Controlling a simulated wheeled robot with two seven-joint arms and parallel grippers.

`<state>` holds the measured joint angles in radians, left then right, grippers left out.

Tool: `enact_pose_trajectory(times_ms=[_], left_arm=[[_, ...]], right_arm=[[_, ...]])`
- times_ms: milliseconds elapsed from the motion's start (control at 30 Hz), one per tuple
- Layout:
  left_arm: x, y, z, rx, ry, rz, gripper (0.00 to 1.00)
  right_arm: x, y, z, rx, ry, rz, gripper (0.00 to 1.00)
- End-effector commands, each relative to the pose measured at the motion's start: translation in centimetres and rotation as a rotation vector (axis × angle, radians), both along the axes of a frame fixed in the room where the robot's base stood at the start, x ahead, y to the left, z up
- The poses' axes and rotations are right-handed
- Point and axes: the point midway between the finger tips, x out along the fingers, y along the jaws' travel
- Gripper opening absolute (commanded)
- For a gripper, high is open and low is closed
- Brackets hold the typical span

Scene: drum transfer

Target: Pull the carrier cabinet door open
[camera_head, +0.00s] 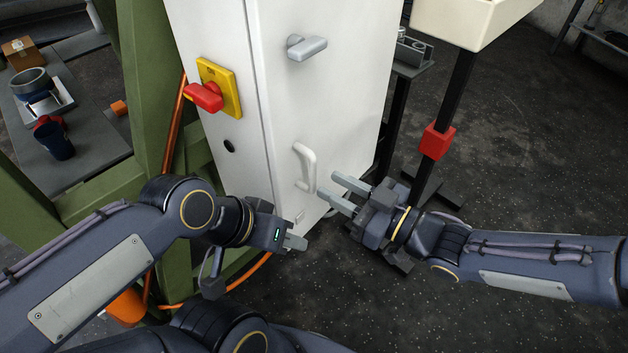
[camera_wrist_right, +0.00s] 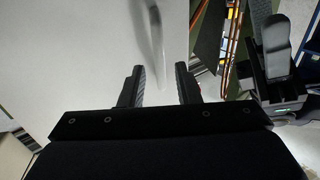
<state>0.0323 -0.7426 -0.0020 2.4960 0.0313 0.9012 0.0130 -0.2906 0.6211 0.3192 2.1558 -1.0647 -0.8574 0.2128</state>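The white carrier cabinet (camera_head: 270,110) stands in the upper middle of the head view, and its door (camera_head: 345,95) looks shut. A white loop handle (camera_head: 309,165) is low on the door, and a grey latch knob (camera_head: 306,47) is higher up. My right gripper (camera_head: 344,193) is open just right of the loop handle, with its fingers pointing at it and nothing between them. In the right wrist view the open fingers (camera_wrist_right: 161,84) face the white door, with the blurred handle (camera_wrist_right: 157,35) ahead of them. My left gripper (camera_head: 296,243) is below the handle, apart from the cabinet; its opening is unclear.
A red and yellow rotary switch (camera_head: 215,90) sticks out of the cabinet's left face. A green frame (camera_head: 150,80) stands left of it. A black post with a red block (camera_head: 437,141) stands to the right. Dark floor (camera_head: 520,130) is open at the right.

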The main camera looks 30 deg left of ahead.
Motion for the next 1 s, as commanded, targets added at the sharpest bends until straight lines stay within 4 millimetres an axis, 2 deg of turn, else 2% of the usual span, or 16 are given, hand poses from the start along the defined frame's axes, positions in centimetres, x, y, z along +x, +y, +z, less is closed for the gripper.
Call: enact_pose_trajectory(times_ms=[100,300,467,700,933,1000], left_arm=[[0.0,0.0,-0.6,0.0,0.0,0.0,0.36],[0.0,0.0,-1.1,0.0,0.0,0.0,0.36],[0.0,0.0,-1.2,0.0,0.0,0.0,0.36],[0.0,0.0,-1.2,0.0,0.0,0.0,0.36],[0.0,0.0,-1.2,0.0,0.0,0.0,0.36],[0.0,0.0,-1.2,0.0,0.0,0.0,0.36]], right_arm=[[0.1,2.2,-0.2,-0.001,-0.001,0.003,0.3],[0.5,4.8,-0.1,-0.001,0.0,0.0,0.3],[0.7,5.6,-0.1,-0.003,0.001,-0.003,0.3],[0.7,5.7,0.0,-0.003,0.001,-0.004,0.3],[0.7,5.6,0.0,-0.003,0.001,-0.003,0.0],[0.7,5.6,0.0,-0.003,0.001,-0.003,0.0]])
